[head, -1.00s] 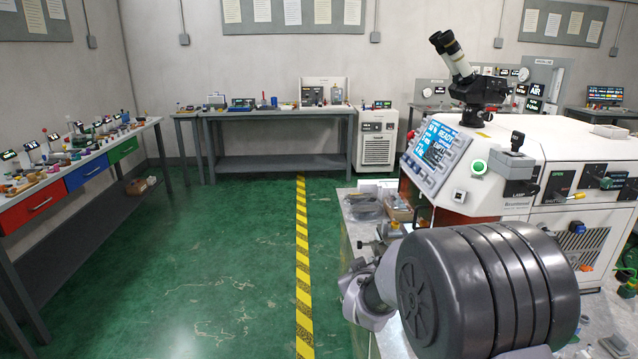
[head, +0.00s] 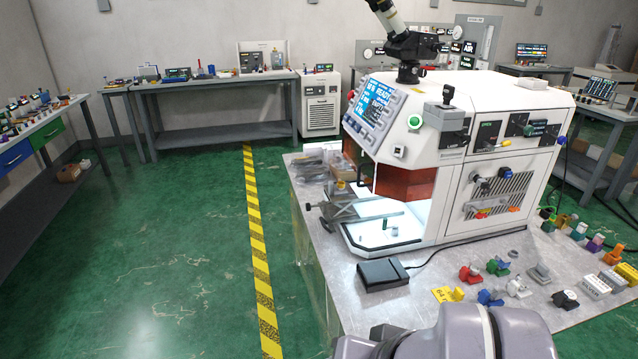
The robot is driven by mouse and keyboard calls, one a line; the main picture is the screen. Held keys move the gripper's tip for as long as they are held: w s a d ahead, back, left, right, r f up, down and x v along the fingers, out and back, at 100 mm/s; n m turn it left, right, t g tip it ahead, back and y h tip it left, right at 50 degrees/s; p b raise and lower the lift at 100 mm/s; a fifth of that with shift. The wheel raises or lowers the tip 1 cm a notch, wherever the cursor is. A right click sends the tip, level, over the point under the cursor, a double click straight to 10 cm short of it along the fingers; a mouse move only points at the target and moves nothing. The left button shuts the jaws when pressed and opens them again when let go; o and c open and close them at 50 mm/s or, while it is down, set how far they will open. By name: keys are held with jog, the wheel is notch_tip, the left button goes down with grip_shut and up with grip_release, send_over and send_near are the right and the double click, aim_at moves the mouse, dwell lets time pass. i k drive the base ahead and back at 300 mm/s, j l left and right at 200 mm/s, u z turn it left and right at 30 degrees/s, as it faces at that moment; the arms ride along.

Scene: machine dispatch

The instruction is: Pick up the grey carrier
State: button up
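A small grey piece (head: 540,273), which looks like the grey carrier, lies on the metal bench top (head: 420,304) in front of the white machine, toward the right. It is small here, so its exact shape is hard to tell. A green piece (head: 497,266) and a white piece (head: 518,288) lie to its left, and a black piece (head: 565,299) lies nearer the front edge. My arm shows at the bottom of the picture, but my gripper is not in view.
The white machine (head: 470,130) with its lit open bay (head: 385,230) stands behind. A black pedal box (head: 383,275), a red piece (head: 470,274) and a blue piece (head: 490,298) lie left of the grey piece. Several coloured parts crowd the right. Green floor (head: 170,270) is clear at left.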

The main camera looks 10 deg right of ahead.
aim_at(338, 190)
jog(key=i+j+z, duration=0.4)
jog(key=i+j, duration=0.4)
jog(key=i+j+z, duration=0.4)
jog(key=i+j, duration=0.15)
jog(key=i, duration=0.2)
jog(key=i+j+z, duration=0.4)
jog(key=i+j, duration=0.25)
jog(key=j, duration=0.1)
